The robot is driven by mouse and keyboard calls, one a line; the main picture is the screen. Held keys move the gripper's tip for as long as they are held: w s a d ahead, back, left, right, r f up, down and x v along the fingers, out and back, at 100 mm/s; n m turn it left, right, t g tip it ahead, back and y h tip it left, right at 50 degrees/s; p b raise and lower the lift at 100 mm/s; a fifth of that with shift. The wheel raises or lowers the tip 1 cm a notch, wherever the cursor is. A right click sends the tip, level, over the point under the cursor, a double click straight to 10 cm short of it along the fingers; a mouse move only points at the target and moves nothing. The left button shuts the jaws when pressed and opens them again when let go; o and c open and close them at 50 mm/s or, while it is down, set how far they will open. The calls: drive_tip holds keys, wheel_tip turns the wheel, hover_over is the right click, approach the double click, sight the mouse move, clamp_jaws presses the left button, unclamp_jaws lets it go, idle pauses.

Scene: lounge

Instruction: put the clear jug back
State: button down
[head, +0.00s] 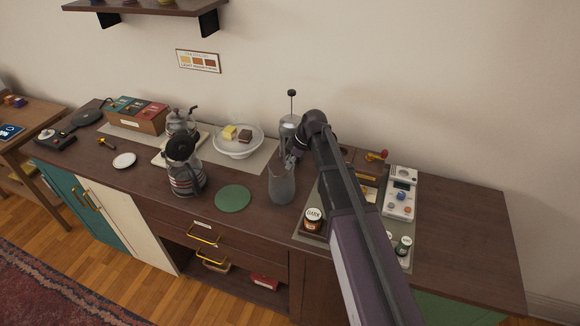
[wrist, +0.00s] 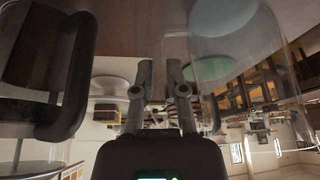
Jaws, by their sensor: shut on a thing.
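The clear jug (head: 282,187) is upright at the middle of the dark counter, right of a round green mat (head: 233,198). In the wrist view its see-through body (wrist: 235,35) fills the upper right. My gripper (head: 292,157) reaches it from behind and the right, at its upper part, and is shut on it. The fingers (wrist: 159,75) stand close together beside the jug's wall in the wrist view; their exact grip is partly hidden. I cannot tell whether the jug's base touches the counter. The green mat is bare.
A press pot (head: 289,125) with a tall plunger stands behind the jug. A striped dark-handled pot (head: 187,175) stands left of the mat. A white bowl (head: 238,145) is behind it. A labelled jar (head: 312,220) and a white device (head: 400,195) are at right. The far right counter is clear.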

drive_tip(key=shift+f, duration=0.25)
drive_tip(key=c, duration=0.7)
unclamp_jaws()
drive_tip(key=shift+r, duration=0.1)
drive_tip(key=shift+r, duration=0.15)
drive_tip(key=p+v, duration=1.1)
drive_tip(key=v, duration=0.1)
drive_tip(key=shift+s, duration=0.1)
idle(0.6)
